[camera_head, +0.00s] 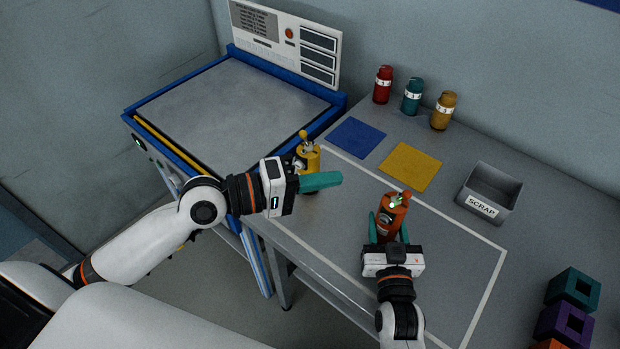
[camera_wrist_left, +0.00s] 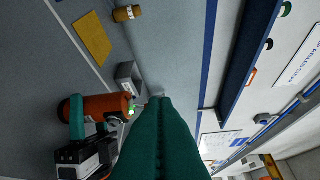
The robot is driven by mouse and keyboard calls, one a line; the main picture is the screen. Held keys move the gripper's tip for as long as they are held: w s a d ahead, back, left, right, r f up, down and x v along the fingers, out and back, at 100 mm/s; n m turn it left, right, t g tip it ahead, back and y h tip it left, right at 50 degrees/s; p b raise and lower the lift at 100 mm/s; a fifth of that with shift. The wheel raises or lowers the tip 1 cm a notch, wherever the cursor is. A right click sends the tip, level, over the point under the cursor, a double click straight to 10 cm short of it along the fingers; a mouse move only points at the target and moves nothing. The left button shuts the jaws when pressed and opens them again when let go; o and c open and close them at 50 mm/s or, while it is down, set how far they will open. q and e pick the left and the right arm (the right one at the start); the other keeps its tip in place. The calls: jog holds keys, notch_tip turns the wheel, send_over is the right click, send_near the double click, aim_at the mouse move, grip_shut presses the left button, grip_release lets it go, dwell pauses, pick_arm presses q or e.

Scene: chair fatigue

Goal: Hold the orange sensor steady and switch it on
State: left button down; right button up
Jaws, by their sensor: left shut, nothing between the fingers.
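The orange sensor (camera_head: 391,214) stands about upright inside the white outline on the table, with a small greenish-white spot at its top. It also shows in the left wrist view (camera_wrist_left: 100,106), with a bright green spot at its top end. My right gripper (camera_head: 388,232) has its teal fingers on both sides of the sensor's body and holds it. My left gripper (camera_head: 338,178) is shut and empty, up and left of the sensor and apart from it. Its shut teal fingers fill the lower middle of the left wrist view (camera_wrist_left: 158,110).
A yellow sensor (camera_head: 309,156) stands behind my left gripper, partly hidden. Red (camera_head: 382,85), teal (camera_head: 412,97) and yellow (camera_head: 443,111) canisters stand at the back. Blue (camera_head: 355,138) and yellow (camera_head: 410,167) mats lie before them. A scrap bin (camera_head: 491,190) stands right; coloured blocks (camera_head: 564,323) are lower right.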

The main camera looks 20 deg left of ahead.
pick_arm(q)
jog(key=shift+v, duration=1.45)
jog(key=shift+d+r, duration=0.1)
jog(key=shift+r, duration=0.1)
pick_arm(e)
jog(key=o, duration=1.1)
